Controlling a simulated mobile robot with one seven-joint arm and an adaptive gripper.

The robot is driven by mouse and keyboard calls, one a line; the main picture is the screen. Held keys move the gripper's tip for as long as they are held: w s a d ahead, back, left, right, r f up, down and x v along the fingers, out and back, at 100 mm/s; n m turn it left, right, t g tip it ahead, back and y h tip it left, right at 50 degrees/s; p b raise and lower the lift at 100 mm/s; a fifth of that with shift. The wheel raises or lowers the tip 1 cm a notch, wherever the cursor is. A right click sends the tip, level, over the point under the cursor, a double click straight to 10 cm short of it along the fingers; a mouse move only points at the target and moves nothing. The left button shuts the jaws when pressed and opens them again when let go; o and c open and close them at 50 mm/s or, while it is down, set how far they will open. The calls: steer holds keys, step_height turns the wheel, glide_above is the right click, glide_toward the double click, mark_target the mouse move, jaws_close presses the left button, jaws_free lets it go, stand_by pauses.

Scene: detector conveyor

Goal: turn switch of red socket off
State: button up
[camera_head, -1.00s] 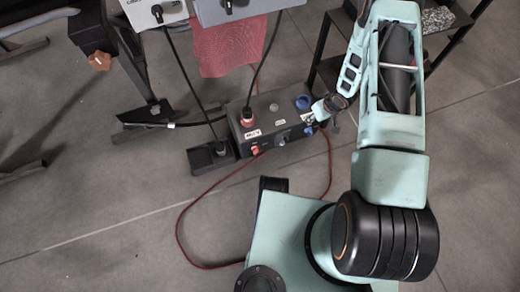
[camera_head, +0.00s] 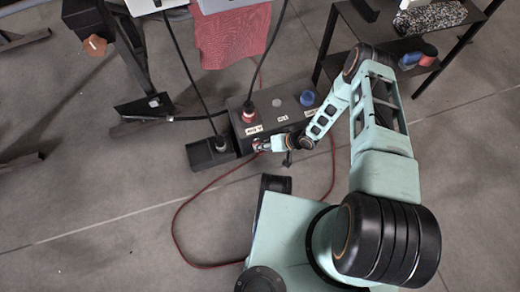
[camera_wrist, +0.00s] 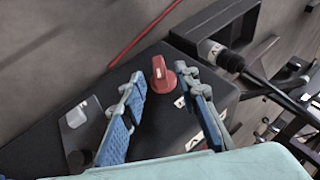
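The red switch (camera_wrist: 160,72) is a small rotary knob on the side of the dark socket box, with a pale mark on its grip. My gripper (camera_wrist: 159,76) is open, with one blue-padded finger on each side of the switch. Gaps show between the switch and both fingers; I cannot tell how deep the fingertips reach. In the head view my gripper (camera_head: 264,146) is at the front left of the socket box (camera_head: 283,103) and largely hides the switch. A red plug (camera_head: 249,112) with a black cable stands in the box top.
A blue socket cap (camera_head: 307,98) is on the box's right part. A black box with a plug (camera_head: 211,152) stands just left. A red cable (camera_head: 178,215) loops over the floor. A dark shelf (camera_head: 405,50) stands behind my arm.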

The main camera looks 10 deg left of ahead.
steer(key=shift+b+x, duration=0.35)
steer(key=shift+x, duration=1.15)
steer(key=shift+c, duration=0.3)
jaws_close()
